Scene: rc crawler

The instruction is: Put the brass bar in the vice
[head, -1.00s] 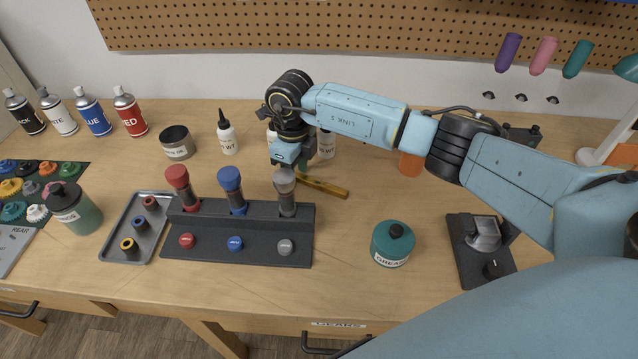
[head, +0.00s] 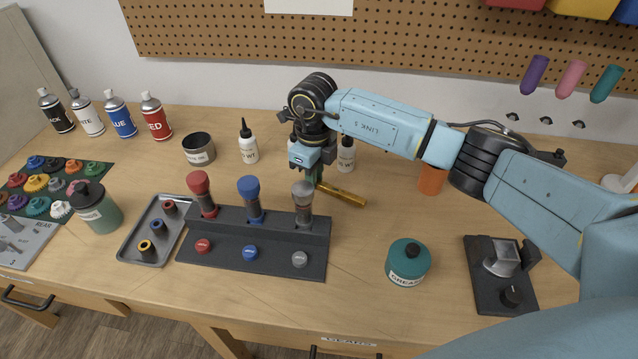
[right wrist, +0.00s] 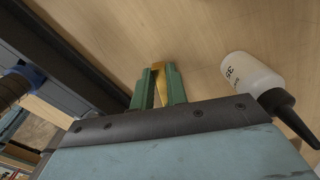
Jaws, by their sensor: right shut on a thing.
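The brass bar (head: 342,194) is a gold-coloured rod near the middle of the bench, behind the black rack. My right gripper (head: 314,178) is at the bar's left end with its fingers pointing down. In the right wrist view its green fingers (right wrist: 158,90) are shut on the brass bar (right wrist: 159,72), which shows between them. I cannot tell whether the bar touches the bench. The vice appears to be the dark fixture (head: 478,290) at the right, with a grey metal block and a black knob. My left gripper is not in view.
The black rack (head: 190,252) with red, blue and grey-topped dampers stands in front of the bar. White bottles (head: 248,150) stand behind; one is close in the right wrist view (right wrist: 250,75). A green grease jar (head: 408,262) and an orange cup (head: 432,180) stand between bar and fixture.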

